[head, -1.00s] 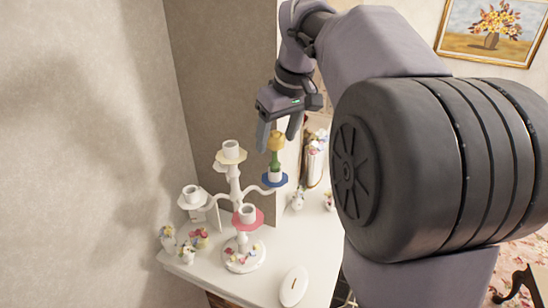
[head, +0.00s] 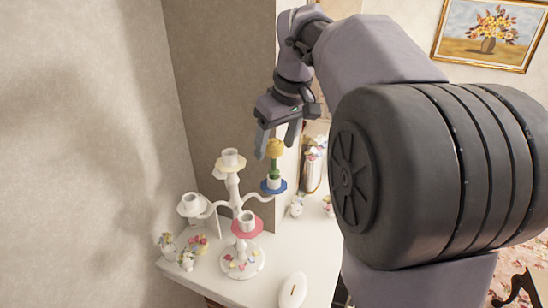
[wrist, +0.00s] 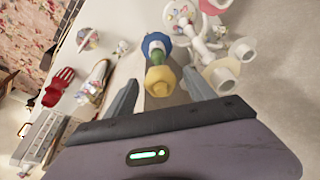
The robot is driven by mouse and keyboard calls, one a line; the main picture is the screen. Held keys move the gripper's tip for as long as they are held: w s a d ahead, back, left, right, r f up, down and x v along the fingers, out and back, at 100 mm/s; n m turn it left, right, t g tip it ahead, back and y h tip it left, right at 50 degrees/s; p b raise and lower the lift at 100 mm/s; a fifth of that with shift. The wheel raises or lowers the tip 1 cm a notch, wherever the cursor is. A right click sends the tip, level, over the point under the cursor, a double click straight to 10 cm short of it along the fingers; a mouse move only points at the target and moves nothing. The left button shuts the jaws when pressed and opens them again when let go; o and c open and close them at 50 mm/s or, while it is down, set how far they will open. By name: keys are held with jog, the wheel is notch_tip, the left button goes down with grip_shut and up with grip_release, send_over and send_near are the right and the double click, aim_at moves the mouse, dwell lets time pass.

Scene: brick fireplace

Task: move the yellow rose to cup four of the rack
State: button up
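The yellow rose (head: 275,147) stands upright on its green stem in the cup with the blue dish (head: 274,187), on the right arm of the white rack (head: 233,190). My gripper (head: 275,152) is open and comes down from above, with one finger on each side of the bloom. In the wrist view the rose (wrist: 161,81) lies between the two spread fingers, with gaps on both sides. The rack's other cups look empty: one with a cream dish (head: 231,160), one with a white dish (head: 190,203) and one with a pink dish (head: 247,222). I see no cup numbers.
The rack stands on a white shelf (head: 223,283) close to the wall. Small flowered ornaments (head: 187,258) stand left of its base. A white oval object (head: 292,290) lies in front. A flowered vase (head: 312,165) stands behind, to the right. A red fork-shaped object (wrist: 58,87) shows in the wrist view.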

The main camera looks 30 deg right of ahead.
jog(key=c, duration=1.1)
jog(key=shift+r+p, duration=1.55)
jog(key=shift+p, duration=0.15)
jog(key=shift+r+p, duration=0.85)
jog(key=shift+p, duration=0.05)
jog(key=shift+f, duration=0.1)
